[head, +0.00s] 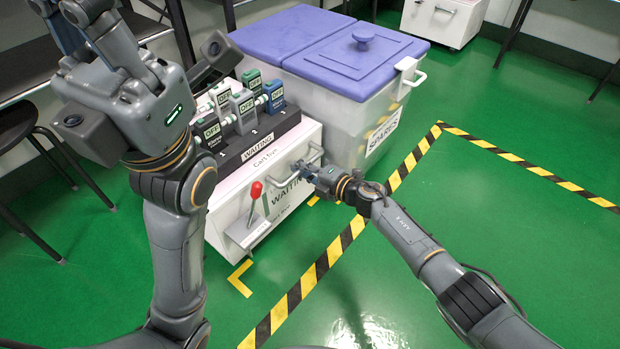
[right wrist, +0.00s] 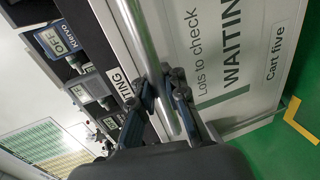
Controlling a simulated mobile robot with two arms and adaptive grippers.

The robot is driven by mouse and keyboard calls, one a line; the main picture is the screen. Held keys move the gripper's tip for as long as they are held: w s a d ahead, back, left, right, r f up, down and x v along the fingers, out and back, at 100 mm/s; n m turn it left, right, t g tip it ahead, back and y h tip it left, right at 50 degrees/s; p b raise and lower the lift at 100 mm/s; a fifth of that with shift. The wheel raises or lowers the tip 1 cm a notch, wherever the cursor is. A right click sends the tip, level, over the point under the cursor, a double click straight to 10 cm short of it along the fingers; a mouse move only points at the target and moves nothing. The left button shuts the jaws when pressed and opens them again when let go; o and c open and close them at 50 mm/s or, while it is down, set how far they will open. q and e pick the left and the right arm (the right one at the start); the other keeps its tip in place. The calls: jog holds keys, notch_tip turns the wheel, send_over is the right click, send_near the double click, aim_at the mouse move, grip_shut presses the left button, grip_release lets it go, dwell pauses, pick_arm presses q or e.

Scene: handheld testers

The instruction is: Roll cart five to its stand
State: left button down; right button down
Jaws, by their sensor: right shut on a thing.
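Cart five (head: 226,222) is a low white cart with a "Cart five" label, a "WAITING" sign and a metal handle (head: 297,176) on its front. A lever with a red knob (head: 256,190) stands up at its front left. My right gripper (head: 309,170) is shut on the handle; the right wrist view shows its fingers (right wrist: 166,88) around the bar (right wrist: 143,38). My left arm is raised at the left, its gripper (head: 68,12) near the top edge, its tips unclear. No stand is clearly recognizable.
A dark rack (head: 262,143) with several handheld testers sits on the cart. A grey bin with a blue lid (head: 345,62) stands close behind it. Yellow corner marks (head: 240,278) and black-yellow tape (head: 330,258) lie on the green floor. A stool (head: 18,125) stands left. Floor at right is clear.

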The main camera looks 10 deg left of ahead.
jog(key=shift+w+a+r, duration=0.15)
jog(key=shift+w+a, duration=0.2)
jog(key=shift+a, duration=0.25)
jog(key=c, duration=1.4)
grip_release()
jog(key=shift+o, duration=0.2)
jog(key=shift+d, duration=0.1)
jog(key=v, duration=1.2)
